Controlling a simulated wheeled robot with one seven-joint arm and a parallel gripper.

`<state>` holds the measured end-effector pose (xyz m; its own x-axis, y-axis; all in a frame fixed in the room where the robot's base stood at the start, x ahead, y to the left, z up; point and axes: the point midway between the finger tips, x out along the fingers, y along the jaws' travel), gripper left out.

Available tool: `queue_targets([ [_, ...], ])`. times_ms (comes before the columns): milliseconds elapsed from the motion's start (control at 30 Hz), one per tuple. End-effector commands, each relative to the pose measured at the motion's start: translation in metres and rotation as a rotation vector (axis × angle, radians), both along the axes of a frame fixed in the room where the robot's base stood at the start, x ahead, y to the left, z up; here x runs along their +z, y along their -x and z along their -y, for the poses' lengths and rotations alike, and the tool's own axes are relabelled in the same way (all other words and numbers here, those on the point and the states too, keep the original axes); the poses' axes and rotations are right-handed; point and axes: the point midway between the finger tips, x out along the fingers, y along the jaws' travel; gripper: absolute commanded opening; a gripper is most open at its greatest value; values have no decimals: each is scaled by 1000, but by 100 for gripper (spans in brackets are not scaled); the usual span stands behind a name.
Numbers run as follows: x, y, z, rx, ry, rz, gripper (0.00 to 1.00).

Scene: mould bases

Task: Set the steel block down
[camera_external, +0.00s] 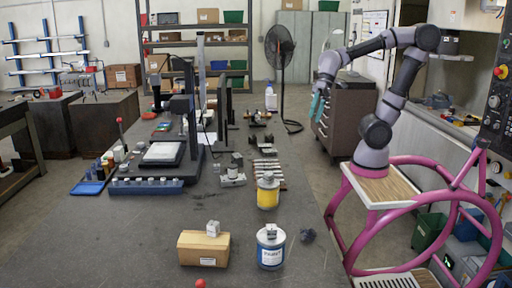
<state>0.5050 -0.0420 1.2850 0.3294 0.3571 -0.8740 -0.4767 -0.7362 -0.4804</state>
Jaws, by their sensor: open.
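My gripper (318,106), with teal fingers, is open and hangs off the right side of the long dark table, in front of the grey drawer cabinet. I see nothing between its fingers, though they are small in the picture. Small grey metal-looking blocks stand at several places: one on the cardboard box (203,249), one on the lid of the blue-labelled can (271,250), and one on the yellow can (268,196). I cannot tell which is the steel block. The block (213,228) on the box is upright and well apart from my gripper.
The dark table (130,240) has clear room at its front left. A red ball (200,284) lies at the front. A fan (279,60) stands behind.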

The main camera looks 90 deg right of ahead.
Motion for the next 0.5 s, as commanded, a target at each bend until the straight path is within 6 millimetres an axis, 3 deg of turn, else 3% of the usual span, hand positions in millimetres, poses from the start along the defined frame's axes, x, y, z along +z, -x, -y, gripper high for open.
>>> queue_targets([
  [200, 32, 30, 10, 99, 226, 249, 100],
  [500, 42, 36, 15, 123, 291, 325, 100],
])
